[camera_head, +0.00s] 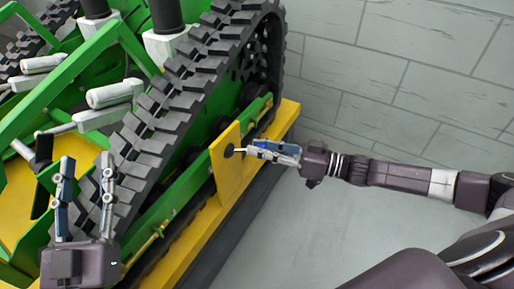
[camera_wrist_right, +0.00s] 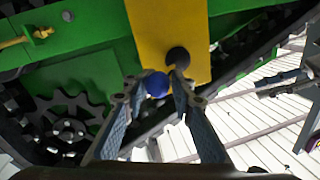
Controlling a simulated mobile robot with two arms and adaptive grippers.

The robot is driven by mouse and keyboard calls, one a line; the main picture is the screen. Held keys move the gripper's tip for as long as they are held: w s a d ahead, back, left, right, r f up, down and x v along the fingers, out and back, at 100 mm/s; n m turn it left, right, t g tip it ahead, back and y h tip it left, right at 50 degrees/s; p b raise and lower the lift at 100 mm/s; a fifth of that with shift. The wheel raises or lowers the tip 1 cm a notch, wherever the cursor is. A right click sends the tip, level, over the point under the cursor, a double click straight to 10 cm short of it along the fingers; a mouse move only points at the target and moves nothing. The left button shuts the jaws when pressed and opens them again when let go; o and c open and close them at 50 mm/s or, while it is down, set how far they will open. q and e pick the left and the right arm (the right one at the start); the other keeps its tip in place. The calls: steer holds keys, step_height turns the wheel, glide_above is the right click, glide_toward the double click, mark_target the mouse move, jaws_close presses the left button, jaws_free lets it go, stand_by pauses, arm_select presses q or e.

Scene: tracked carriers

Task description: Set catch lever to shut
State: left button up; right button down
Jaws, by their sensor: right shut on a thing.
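The catch lever shows in the head view as a thin pale rod (camera_head: 240,150) with a dark round pivot (camera_head: 229,150) on an upright yellow plate (camera_head: 228,172). In the right wrist view its blue ball knob (camera_wrist_right: 157,84) sits between my fingertips, just below the black pivot (camera_wrist_right: 178,57). My right gripper (camera_head: 262,150) is shut on the knob, reaching in from the right; its fingers also show in the wrist view (camera_wrist_right: 156,92). In the head view the fingers hide the knob. My left gripper (camera_head: 86,163) is open and empty at the lower left, away from the lever.
A green tracked carrier fills the left, with a black rubber track (camera_head: 172,105) beside the plate. A yellow side beam (camera_head: 205,225) runs under the plate. White-grey handles (camera_head: 112,92) stand near my left gripper. Grey floor (camera_head: 290,210) and a block wall (camera_head: 430,75) lie to the right.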

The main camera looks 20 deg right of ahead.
steer(key=shift+w+d, duration=0.3)
steer(key=c, duration=1.8)
jaws_free()
steer(key=shift+o, duration=0.2)
steer(key=shift+s+f, duration=0.1)
steer(key=v, duration=1.2)
